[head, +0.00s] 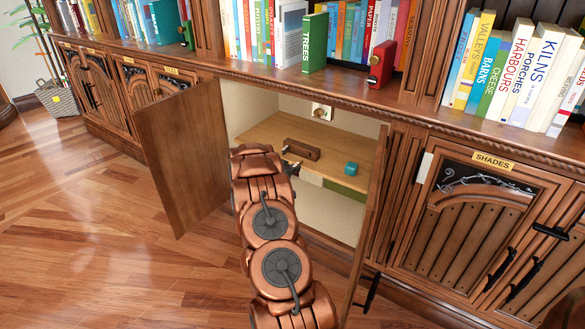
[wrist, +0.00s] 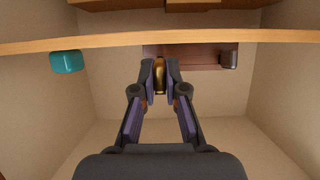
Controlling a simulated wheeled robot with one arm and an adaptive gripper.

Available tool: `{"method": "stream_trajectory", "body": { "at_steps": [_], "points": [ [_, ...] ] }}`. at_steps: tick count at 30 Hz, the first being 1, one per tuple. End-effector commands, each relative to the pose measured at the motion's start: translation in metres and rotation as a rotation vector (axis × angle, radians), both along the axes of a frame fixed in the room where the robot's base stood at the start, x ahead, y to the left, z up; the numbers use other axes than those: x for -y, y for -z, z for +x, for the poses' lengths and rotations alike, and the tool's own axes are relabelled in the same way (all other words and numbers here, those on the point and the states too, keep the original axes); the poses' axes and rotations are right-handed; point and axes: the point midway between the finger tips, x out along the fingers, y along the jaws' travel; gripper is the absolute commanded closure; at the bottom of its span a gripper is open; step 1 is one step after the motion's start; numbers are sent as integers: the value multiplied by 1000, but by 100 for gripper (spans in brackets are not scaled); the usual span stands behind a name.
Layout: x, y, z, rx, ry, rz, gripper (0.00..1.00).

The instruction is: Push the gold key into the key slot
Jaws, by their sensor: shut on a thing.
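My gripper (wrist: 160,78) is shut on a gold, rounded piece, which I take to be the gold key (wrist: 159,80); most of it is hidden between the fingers. In the head view my gripper (head: 292,165) is a small dark shape at the end of my arm, inside the open cabinet, near the brown block. A small pale plate (head: 322,112) with a gold-brown middle is on the cabinet's back wall, above the shelf. It may be the key slot; I cannot tell for sure. No slot is clear in the wrist view.
A brown block (head: 302,149) with a dark knob (wrist: 229,59) and a teal block (head: 351,168) are at the wooden shelf (head: 262,130). The open left door (head: 182,155) and right door (head: 370,215) flank the opening. Books line the ledge above.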

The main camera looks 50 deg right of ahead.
Motion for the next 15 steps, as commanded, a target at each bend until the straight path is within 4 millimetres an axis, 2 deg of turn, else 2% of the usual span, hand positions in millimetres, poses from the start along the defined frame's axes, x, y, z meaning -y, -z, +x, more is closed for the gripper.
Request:
{"method": "stream_trajectory", "body": {
  "at_steps": [15],
  "points": [
    [39, -4, 1, -1, 2, -4, 100]
  ]
}}
